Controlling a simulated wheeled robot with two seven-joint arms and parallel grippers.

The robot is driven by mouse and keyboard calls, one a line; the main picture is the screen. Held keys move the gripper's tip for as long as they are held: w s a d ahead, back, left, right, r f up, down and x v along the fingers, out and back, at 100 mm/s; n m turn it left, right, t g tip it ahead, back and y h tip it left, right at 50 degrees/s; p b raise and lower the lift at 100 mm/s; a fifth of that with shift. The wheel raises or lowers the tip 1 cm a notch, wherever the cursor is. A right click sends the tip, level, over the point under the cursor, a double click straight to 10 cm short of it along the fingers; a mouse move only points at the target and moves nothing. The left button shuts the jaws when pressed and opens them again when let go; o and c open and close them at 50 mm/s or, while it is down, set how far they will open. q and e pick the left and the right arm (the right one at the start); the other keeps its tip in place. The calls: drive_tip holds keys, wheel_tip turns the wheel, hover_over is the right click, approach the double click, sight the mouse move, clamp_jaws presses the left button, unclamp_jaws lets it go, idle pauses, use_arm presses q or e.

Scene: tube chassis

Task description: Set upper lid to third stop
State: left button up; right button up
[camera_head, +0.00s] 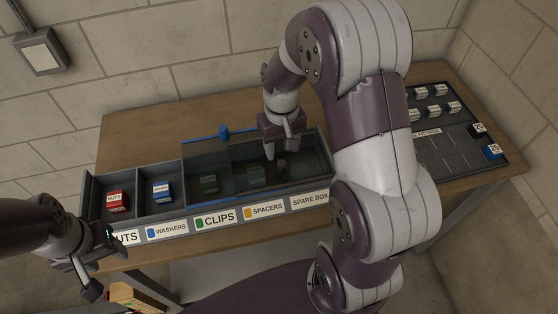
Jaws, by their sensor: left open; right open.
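A long grey box (160,219) with labelled compartments stands on the table. A see-through, dark-tinted lid with a blue edge (197,139) covers the clips compartment and reaches toward spacers; its right end is hidden by my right arm. A blue knob (223,132) stands on its back edge. A small dark knob-like part (281,167) shows over the spacers compartment; I cannot tell which lid it belongs to. My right gripper (274,152) is open, pointing down over the spacers compartment, close to that part. My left gripper (100,264) is open and empty at the box's front left.
A red block (116,201) lies in the nuts compartment and a blue-and-white block (161,190) in washers. A dark tray (451,140) with several white blocks and a blue block (492,152) lies at right. My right arm hides the box's right end.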

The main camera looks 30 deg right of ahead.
sight(282, 164)
drive_tip(key=f, duration=0.2)
drive_tip(key=s+f, duration=0.1)
drive_tip(key=f, duration=0.1)
drive_tip(key=shift+a+f, duration=0.2)
drive_tip(key=shift+f, duration=0.55)
drive_tip(key=shift+w+d+f, duration=0.1)
drive_tip(key=shift+w+f, duration=0.15)
drive_tip(key=shift+f, duration=0.1)
drive_tip(key=shift+s+r, duration=0.1)
clamp_jaws()
drive_tip(key=w+a, duration=0.1)
drive_tip(key=a, duration=0.3)
drive_tip(key=w+a+p, duration=0.1)
drive_tip(key=a, duration=0.3)
drive_tip(key=w+a, duration=0.1)
drive_tip(key=a, duration=0.3)
drive_tip(key=shift+w+a, duration=0.1)
drive_tip(key=shift+a, duration=0.15)
use_arm(q)
drive_tip(key=shift+s+a+r, duration=0.1)
drive_tip(key=shift+s+r, duration=0.1)
drive_tip(key=shift+r, duration=0.25)
drive_tip(key=shift+s+a+r, duration=0.1)
drive_tip(key=shift+s+r, duration=0.05)
drive_tip(key=shift+r, duration=0.25)
use_arm(e)
unclamp_jaws()
drive_tip(key=shift+d, duration=0.1)
